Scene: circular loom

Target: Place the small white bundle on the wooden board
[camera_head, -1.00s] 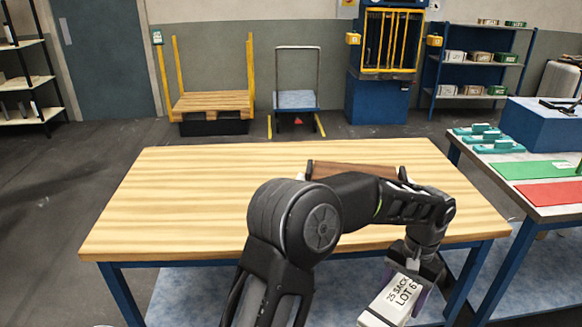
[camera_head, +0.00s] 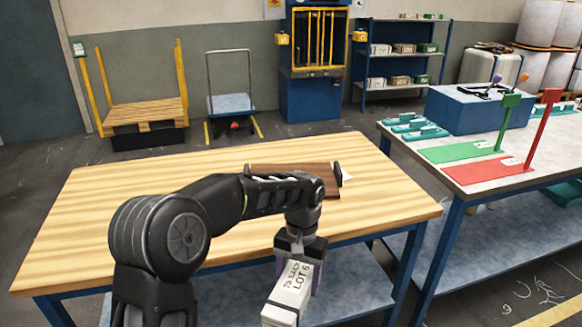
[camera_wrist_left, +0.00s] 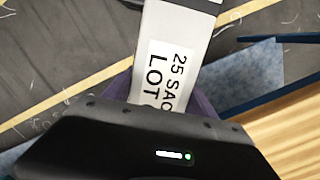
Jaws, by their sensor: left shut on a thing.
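The small white bundle (camera_head: 288,290) is a long pale block with a printed label reading "25 SACK" and "LOT 6". My left gripper (camera_head: 299,268) is shut on it, with purplish fingers at its sides. The bundle hangs tilted in front of the wooden table's near edge in the head view. It also shows in the left wrist view (camera_wrist_left: 172,65), running up between the fingers. The brown wooden board (camera_head: 292,168) lies on the table beyond my left arm, with dark upright pieces at its ends. My arm hides part of its near side. My right gripper is not in view.
The light wooden table (camera_head: 110,215) is largely bare left of the board. A small white piece (camera_head: 347,177) lies at the board's right end. A second table at right carries a green mat (camera_head: 460,151), a red mat (camera_head: 490,170) and a blue box (camera_head: 475,112).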

